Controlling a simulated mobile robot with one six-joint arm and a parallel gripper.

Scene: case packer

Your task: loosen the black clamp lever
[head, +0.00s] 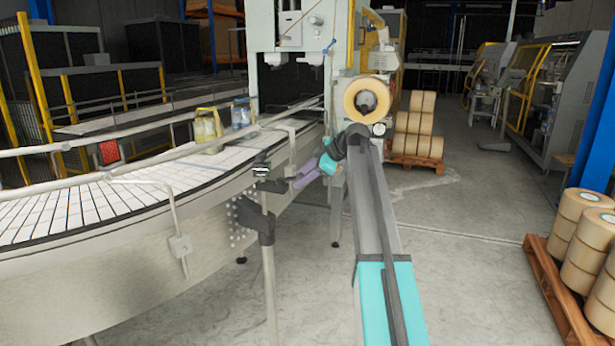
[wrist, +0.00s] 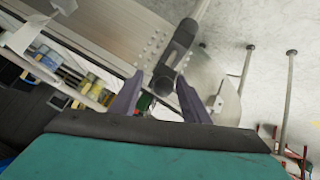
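The black clamp lever (head: 271,186) sticks out to the right from the top of a grey post beside the conveyor. In the wrist view, a black clamp part (wrist: 177,52) reaches down toward the gap between my fingers, its lower end near the fingertips. My gripper (head: 297,182) has purple fingers and sits just right of the lever, pointing left toward it. In the wrist view, my gripper (wrist: 160,80) shows its two fingers spread apart, with nothing clearly held. I cannot tell whether the lever's end is between the fingertips or just beyond them.
The curved conveyor (head: 130,235) with rails runs along the left and carries bottles (head: 207,126). A machine cabinet (head: 292,28) and a tape-like roll (head: 366,100) stand behind my arm. A pallet of rolls (head: 584,240) is at right. Floor between is clear.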

